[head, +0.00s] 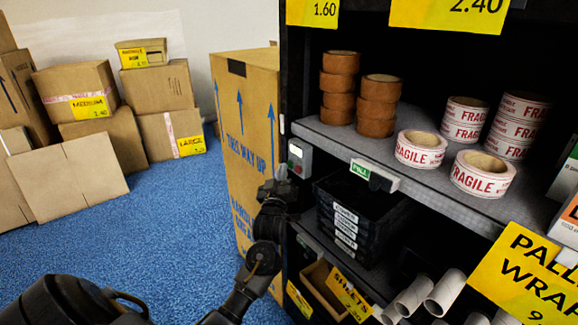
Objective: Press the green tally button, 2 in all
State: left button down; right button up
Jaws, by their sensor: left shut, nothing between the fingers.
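A small grey tally box (300,157) is fixed to the left upright of the dark shelf, with a pale display window. A small green spot, which looks like the tally button (297,168), shows low on its face. My left gripper (281,174) is shut and empty, just left of and slightly below the box, its tip pointing up close to the button. Whether the tip touches the button I cannot tell. The number on the display is too small to read. My right gripper is out of view.
A tall carton (247,110) stands left of the shelf. Brown tape rolls (377,105) and FRAGILE rolls (420,149) stand on the shelf, with black trays (350,222) below. Blue floor is open at left.

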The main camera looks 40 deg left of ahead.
pick_arm(q)
jog(key=shift+w+d, duration=0.15)
jog(key=shift+w, duration=0.3)
dwell(0.5)
jog(key=shift+s, duration=0.2)
jog(key=shift+s+a+p, duration=0.25)
jog(key=shift+s+p, duration=0.15)
jog(key=shift+s, duration=0.25)
jog(key=shift+s+a+p, duration=0.25)
jog(key=shift+s+p, duration=0.15)
jog(key=shift+s, duration=0.4)
jog(key=shift+s+a+p, duration=0.25)
jog(key=shift+s+p, duration=0.1)
jog(key=shift+s, duration=0.45)
jog(key=shift+s+a+p, duration=0.25)
jog(key=shift+s+p, duration=0.15)
jog(key=shift+s, duration=0.4)
dwell(0.9)
